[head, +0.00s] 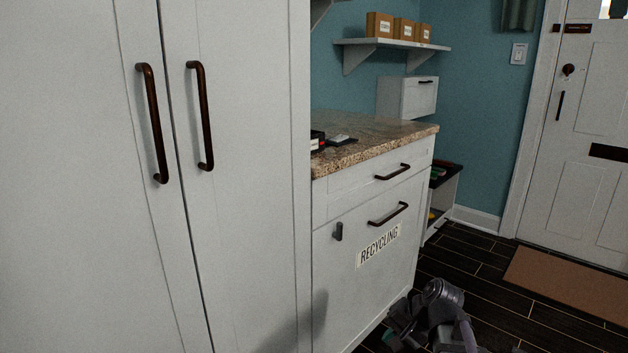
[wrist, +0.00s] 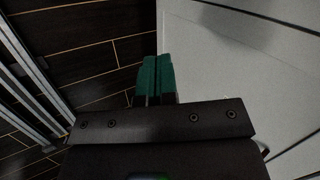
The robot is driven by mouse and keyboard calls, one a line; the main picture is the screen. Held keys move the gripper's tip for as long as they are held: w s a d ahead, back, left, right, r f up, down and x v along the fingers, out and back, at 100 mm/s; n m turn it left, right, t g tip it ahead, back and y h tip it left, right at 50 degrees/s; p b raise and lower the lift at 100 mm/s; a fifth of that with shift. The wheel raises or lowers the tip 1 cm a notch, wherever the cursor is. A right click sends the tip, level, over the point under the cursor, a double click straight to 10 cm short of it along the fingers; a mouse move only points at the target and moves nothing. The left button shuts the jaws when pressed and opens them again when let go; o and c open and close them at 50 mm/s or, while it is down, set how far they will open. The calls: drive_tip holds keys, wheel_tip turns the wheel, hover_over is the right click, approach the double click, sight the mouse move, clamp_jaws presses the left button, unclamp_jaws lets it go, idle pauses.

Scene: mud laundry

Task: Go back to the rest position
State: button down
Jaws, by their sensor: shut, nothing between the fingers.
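In the wrist view my gripper (wrist: 154,80) has its two green fingers together, with nothing between them. It is beside a white panel (wrist: 235,75) on the right and above dark plank flooring (wrist: 85,55) on the left. In the head view part of my arm shows at the bottom, low in front of the recycling cabinet (head: 340,262).
A tall white cabinet (head: 250,240) with two dark handles fills the left. A granite counter (head: 385,133) tops the recycling cabinet, with small dark items on it. A brown mat (head: 565,280) lies before the white door (head: 600,150). Dark floor (head: 470,270) is clear between.

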drive_tip(key=s+a+r+n+g+h+p, duration=0.1)
drive_tip(key=s+a+n+g+h+p, duration=0.15)
drive_tip(key=s+n+h, duration=0.65)
wheel_tip(320, 180, up, 37)
drive_tip(key=s+m+y+p, duration=0.1)
drive_tip(key=m+y+p, duration=0.1)
drive_tip(key=p, duration=3.6)
drive_tip(key=shift+s+r+m+y, duration=0.2)
drive_tip(key=shift+s+m+y, duration=0.2)
drive_tip(key=shift+y, duration=0.2)
drive_tip(key=shift+d, duration=0.1)
